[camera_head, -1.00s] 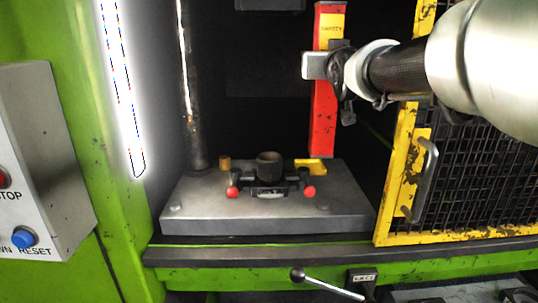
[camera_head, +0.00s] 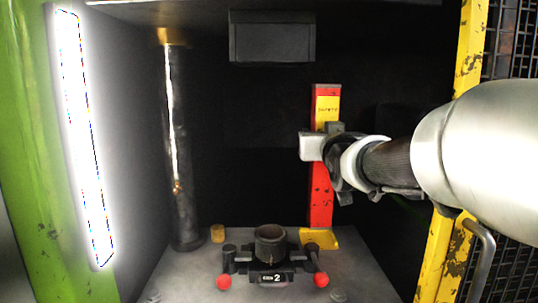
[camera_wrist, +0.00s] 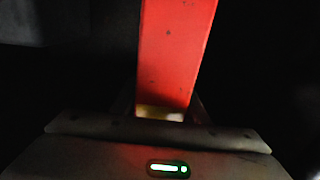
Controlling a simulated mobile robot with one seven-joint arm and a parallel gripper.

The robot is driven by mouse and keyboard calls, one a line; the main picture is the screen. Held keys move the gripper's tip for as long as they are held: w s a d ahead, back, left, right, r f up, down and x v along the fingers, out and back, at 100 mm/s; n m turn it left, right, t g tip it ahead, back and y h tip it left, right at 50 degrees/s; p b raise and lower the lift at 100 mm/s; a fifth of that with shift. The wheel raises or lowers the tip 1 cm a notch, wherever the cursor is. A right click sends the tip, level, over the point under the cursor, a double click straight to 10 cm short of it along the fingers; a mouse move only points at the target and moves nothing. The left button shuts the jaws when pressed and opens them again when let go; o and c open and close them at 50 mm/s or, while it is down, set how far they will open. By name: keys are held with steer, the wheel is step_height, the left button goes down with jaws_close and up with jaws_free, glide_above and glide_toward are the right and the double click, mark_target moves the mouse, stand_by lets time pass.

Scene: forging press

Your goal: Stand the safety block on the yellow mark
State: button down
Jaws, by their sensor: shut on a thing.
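The safety block (camera_head: 321,200) is a tall red bar with a yellow label near its top. It stands upright in my gripper (camera_head: 320,146), which is shut on it in its upper half. The yellow mark (camera_head: 320,240) is on the press bed, right of the die, directly below the block in the head view. The block's lower end meets the mark's back edge in the picture; I cannot tell whether it touches. In the wrist view the red block (camera_wrist: 176,55) runs up from the gripper, with a pale yellow band at its near end.
A dark cylindrical die (camera_head: 270,245) with two red-knobbed clamps sits just left of the mark. A dark ram block (camera_head: 272,37) hangs above. The yellow-framed mesh guard (camera_head: 470,70) is at the right.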

steer(key=shift+f, duration=1.8)
steer(key=c, duration=1)
jaws_free()
steer(key=shift+f, duration=0.2)
steer(key=shift+c, duration=0.2)
steer(key=shift+r, duration=0.1)
steer(key=s+b, duration=0.1)
steer(key=s, duration=1.1)
steer(key=shift+b, duration=0.3)
